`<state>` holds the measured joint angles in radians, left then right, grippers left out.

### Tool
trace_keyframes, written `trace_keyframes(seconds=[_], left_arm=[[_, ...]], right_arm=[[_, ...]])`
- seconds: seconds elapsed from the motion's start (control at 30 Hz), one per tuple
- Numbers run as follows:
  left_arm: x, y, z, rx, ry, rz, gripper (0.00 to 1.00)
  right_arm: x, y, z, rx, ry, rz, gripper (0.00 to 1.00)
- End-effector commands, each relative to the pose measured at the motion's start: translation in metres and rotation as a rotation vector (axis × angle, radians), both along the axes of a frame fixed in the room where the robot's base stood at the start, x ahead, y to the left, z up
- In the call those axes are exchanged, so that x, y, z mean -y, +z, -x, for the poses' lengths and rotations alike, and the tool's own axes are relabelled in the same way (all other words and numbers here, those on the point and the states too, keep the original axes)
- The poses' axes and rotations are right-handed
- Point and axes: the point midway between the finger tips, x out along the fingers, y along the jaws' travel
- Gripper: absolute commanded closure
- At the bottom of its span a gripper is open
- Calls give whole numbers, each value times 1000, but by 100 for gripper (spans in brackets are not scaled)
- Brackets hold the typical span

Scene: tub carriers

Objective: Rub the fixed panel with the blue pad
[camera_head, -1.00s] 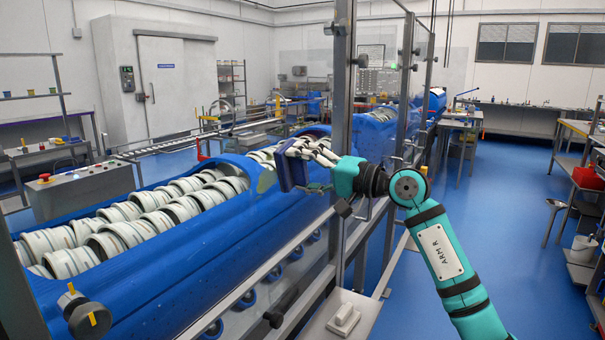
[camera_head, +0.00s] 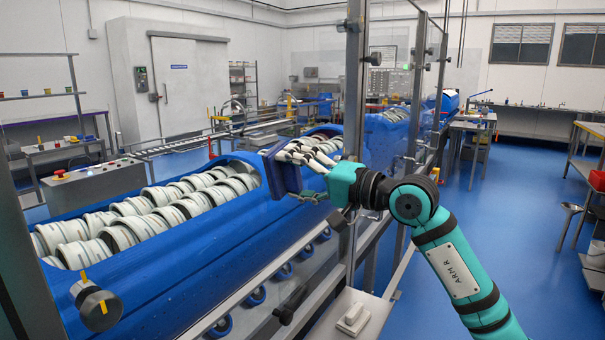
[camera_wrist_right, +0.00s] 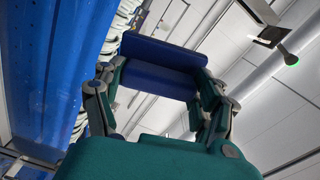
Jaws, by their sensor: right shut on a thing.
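The blue pad (camera_head: 279,172) is a dark blue slab, held upright at the tips of my right gripper (camera_head: 300,168). The pad also shows in the right wrist view (camera_wrist_right: 165,52), where the fingers of the right gripper (camera_wrist_right: 158,85) close on it from both sides. The fixed panel (camera_head: 225,235) is a clear sheet left of the metal post, in front of the blue tub carrier. The pad's face is turned to the panel; I cannot tell whether they touch. The panel area behind the pad is hidden. My left gripper is not in view.
The metal post (camera_head: 354,120) stands close behind my right wrist. The blue carrier (camera_head: 175,265) holds rows of white tubs (camera_head: 140,225). A grey box with a white switch (camera_head: 352,318) sits below the arm.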

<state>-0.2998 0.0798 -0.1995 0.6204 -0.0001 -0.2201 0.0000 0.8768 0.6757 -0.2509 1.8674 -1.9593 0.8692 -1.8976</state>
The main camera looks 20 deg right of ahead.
Motion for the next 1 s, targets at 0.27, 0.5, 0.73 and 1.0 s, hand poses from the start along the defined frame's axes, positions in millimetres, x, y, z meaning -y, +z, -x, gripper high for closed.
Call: trace_keyframes(seconds=[0.27,0.5,0.73,1.0], left_arm=[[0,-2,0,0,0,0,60],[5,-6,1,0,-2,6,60],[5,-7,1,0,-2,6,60],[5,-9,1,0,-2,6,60]], right_arm=[[-10,0,8,3,2,1,63],[-27,0,20,3,2,1,63],[-32,0,25,1,0,-1,63],[-31,-1,26,2,-1,0,63]])
